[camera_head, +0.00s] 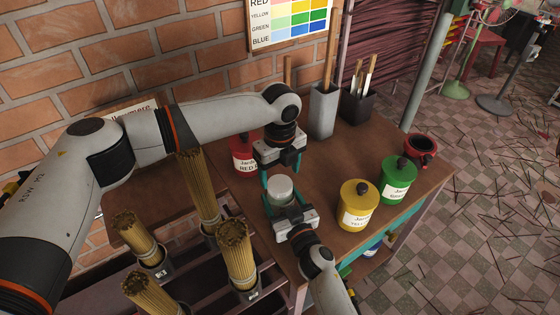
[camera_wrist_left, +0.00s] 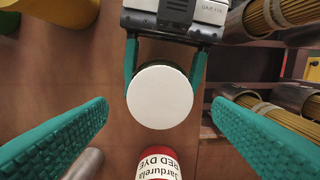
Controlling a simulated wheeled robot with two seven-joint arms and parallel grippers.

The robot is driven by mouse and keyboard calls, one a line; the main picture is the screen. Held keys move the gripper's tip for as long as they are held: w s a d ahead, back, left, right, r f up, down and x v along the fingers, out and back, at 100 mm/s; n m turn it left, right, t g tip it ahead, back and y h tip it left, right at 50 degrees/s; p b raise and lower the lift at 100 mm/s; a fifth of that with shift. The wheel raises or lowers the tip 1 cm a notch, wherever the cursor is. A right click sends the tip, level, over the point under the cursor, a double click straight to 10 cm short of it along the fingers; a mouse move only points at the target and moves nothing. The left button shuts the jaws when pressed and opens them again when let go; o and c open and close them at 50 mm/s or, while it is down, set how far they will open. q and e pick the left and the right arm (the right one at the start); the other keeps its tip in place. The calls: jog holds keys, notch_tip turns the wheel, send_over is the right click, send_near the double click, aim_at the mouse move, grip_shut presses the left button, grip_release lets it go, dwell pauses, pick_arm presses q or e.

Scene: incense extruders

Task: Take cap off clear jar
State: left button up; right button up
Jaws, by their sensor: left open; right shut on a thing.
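The clear jar's round white cap (camera_head: 280,187) is on top of the jar near the table's left part; it shows from above in the left wrist view (camera_wrist_left: 162,97). The jar's body is mostly hidden by the cap and gripper. My right gripper (camera_head: 287,203) is shut on the jar from the near side, with teal fingers on both sides; it also shows in the left wrist view (camera_wrist_left: 164,68). My left gripper (camera_head: 280,172) is open above and beyond the cap. In its own wrist view its fingers (camera_wrist_left: 160,115) are wide apart and not touching the cap.
The red dye jar (camera_head: 243,158) stands close behind-left of my left gripper. Yellow (camera_head: 355,208) and green (camera_head: 396,182) jars stand to the right, with a red bowl (camera_head: 421,150) beyond. Bundles of incense sticks (camera_head: 237,254) stand at left. Bare tabletop (camera_head: 340,155) lies at centre right.

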aim_at(280, 183)
pick_arm(q)
jog(key=shift+f, duration=1.7)
jog(key=c, duration=1)
jog(key=o, duration=1.1)
jog(key=shift+c, duration=0.2)
jog(key=shift+r, duration=2.3)
